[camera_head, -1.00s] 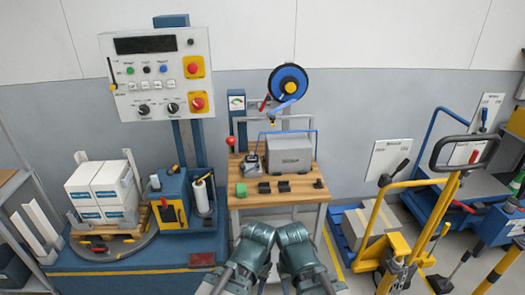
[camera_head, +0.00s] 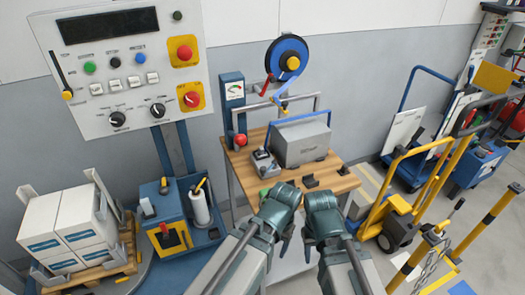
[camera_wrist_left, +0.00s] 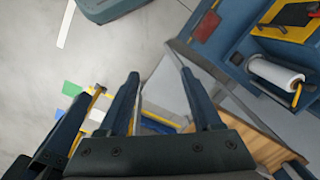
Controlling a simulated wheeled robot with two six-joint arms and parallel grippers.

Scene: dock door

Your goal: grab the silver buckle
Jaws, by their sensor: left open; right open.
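I cannot make out a silver buckle in either view. Small dark pieces (camera_head: 311,182) lie on the wooden workbench (camera_head: 240,165) near its front edge, too small to identify. In the head view both my arms reach in over the front of the bench. My right gripper (camera_head: 308,250) is open, low in front of the bench and partly hidden by its own arm. My left gripper (camera_wrist_left: 160,74) shows in the left wrist view with its two fingers apart and nothing between them, above the floor beside the bench.
A grey box (camera_head: 300,143), a small strapping tool (camera_head: 264,162) and a blue strap reel (camera_head: 287,60) are at the bench. A control panel (camera_head: 125,70) and wrapped cartons (camera_head: 65,228) stand left.

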